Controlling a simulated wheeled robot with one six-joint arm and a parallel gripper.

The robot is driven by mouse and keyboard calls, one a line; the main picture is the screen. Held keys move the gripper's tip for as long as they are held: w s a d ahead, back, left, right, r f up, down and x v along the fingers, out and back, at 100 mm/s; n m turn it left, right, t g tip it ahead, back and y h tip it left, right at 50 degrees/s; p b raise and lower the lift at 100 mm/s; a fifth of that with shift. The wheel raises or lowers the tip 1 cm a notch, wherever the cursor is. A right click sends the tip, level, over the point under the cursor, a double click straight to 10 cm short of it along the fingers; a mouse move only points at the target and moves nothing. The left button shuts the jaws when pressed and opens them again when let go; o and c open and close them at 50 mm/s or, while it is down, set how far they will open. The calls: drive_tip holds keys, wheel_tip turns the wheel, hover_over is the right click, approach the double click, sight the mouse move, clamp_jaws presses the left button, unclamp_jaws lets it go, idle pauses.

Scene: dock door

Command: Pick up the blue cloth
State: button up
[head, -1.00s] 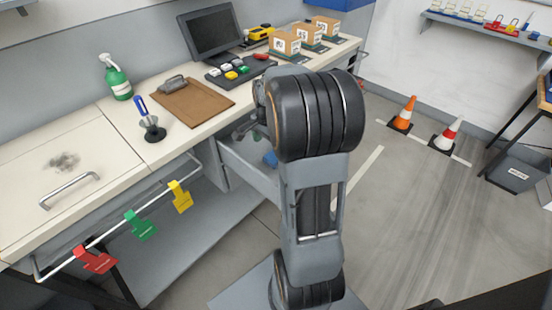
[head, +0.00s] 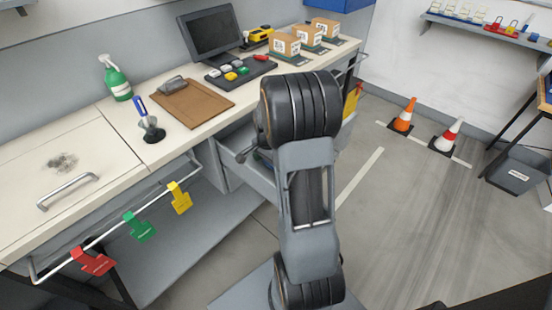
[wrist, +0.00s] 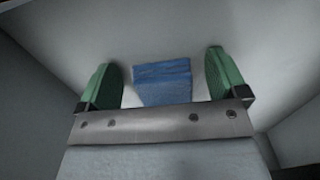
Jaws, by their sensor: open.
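The blue cloth (wrist: 162,82) is a small folded piece lying on the pale floor of an open drawer (head: 250,177). In the wrist view it shows between the two green fingertips of my gripper (wrist: 159,65). The fingers are apart, one on each side of the cloth, and nothing is held. I cannot tell how far the fingertips are above the cloth. In the head view my arm hides the cloth and most of the drawer.
The drawer walls surround my gripper. The bench top above holds a clipboard (head: 200,103), a green spray bottle (head: 117,82), a monitor (head: 212,33) and cardboard boxes (head: 285,44). Coloured tags hang on a front rail (head: 110,232). Traffic cones (head: 404,114) stand on the floor at right.

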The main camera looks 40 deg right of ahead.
drive_tip(key=shift+c, duration=0.2)
drive_tip(key=c, duration=1)
drive_tip(key=shift+o, duration=0.2)
drive_tip(key=shift+r, duration=0.1)
